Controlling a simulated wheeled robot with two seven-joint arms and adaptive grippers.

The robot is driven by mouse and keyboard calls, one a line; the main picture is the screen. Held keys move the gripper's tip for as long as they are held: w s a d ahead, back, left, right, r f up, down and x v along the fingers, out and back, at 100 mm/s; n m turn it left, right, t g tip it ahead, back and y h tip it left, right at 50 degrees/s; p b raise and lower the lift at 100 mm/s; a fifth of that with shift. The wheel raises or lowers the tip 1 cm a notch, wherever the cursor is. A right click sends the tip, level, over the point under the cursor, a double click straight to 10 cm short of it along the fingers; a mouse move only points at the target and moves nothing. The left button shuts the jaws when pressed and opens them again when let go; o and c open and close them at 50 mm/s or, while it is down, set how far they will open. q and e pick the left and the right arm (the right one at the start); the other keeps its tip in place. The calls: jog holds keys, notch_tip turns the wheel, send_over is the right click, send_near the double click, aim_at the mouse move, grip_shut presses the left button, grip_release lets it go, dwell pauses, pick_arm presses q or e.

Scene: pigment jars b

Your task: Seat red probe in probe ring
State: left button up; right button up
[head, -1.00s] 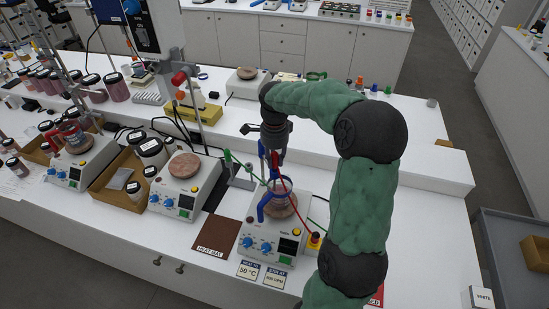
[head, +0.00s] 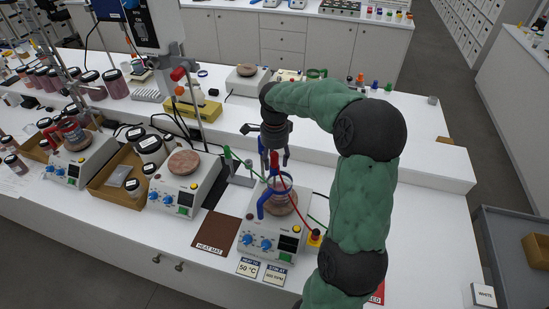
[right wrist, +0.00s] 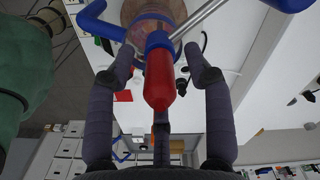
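The red probe (head: 274,161) stands at the hotplate in front of me, above a glass beaker (head: 284,205). In the right wrist view the probe's rounded red end (right wrist: 158,82) points toward my palm, and the blue probe ring (right wrist: 159,41) is around its far part. My right gripper (head: 273,162) is open above the ring. In the right wrist view its fingers (right wrist: 165,72) stand apart on both sides of the probe, with visible gaps. The probe's lower end is hidden. My left gripper is not in view.
The beaker stands on a hotplate (head: 262,240) with a blue handle-like piece around it. A green-tipped rod (head: 228,156) rises at its left. A brown heat mat (head: 216,233) lies left of the hotplate. Another hotplate (head: 186,188) and a jar box (head: 118,187) stand farther left.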

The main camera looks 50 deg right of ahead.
jog(key=shift+r, duration=0.1)
notch_tip(320, 180, up, 12)
dwell(0.6)
dwell(0.6)
